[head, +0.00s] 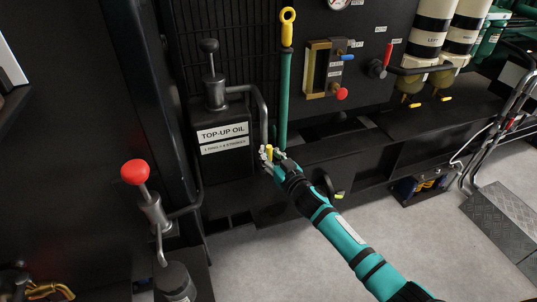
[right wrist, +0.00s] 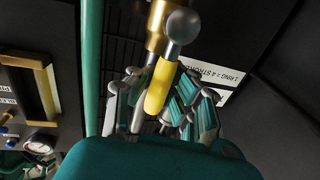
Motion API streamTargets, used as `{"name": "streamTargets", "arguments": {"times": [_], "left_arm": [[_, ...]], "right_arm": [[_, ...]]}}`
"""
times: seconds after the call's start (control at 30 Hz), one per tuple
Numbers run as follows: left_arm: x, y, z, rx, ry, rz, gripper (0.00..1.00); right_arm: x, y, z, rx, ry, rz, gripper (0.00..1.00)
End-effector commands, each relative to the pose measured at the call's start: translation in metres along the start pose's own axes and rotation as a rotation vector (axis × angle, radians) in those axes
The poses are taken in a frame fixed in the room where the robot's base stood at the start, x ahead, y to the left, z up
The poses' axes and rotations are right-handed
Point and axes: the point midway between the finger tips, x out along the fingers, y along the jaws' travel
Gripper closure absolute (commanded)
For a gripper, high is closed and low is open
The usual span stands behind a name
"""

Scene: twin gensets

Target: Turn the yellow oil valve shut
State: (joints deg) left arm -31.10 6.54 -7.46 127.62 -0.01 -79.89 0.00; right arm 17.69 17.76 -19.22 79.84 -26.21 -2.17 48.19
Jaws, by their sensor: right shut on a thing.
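The yellow oil valve handle (head: 269,153) is near the lower end of the grey pipe beside the black top-up oil tank (head: 221,165). My right gripper (head: 272,156) reaches it from the lower right. In the right wrist view the yellow handle (right wrist: 161,84) lies between the fingers of my right gripper (right wrist: 158,108), with a brass body and a grey ball end above it. The fingers are shut on the handle and partly hide it. My left gripper is not in view.
A green tube with a yellow ring top (head: 287,30) stands right beside the pipe. A red-knobbed lever (head: 136,173) stands at the left. A framed gauge (head: 319,68) is on the panel. Grey floor (head: 420,230) at the lower right is mostly clear.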

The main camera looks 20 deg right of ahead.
Motion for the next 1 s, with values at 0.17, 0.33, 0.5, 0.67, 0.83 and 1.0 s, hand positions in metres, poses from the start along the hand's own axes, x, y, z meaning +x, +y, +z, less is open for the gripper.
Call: {"name": "streamTargets", "arguments": {"times": [0.17, 0.33, 0.5, 0.67, 0.83, 1.0], "left_arm": [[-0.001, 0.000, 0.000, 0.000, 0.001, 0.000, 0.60], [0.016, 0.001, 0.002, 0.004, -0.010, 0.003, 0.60], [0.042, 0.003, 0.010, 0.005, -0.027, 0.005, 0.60], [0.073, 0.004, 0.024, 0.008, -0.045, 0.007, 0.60], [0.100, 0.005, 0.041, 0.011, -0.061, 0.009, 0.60], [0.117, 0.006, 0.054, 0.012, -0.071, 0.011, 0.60]], "right_arm": [[-0.002, -0.002, 0.004, -0.007, -0.008, -0.002, 1.00], [-0.002, -0.004, 0.004, -0.049, -0.018, -0.003, 1.00], [-0.001, -0.010, 0.003, -0.144, -0.038, -0.004, 1.00], [0.000, -0.017, 0.006, -0.275, -0.067, -0.004, 1.00], [0.002, -0.025, 0.010, -0.433, -0.098, -0.005, 1.00], [0.003, -0.033, 0.016, -0.590, -0.130, -0.006, 1.00]]}}
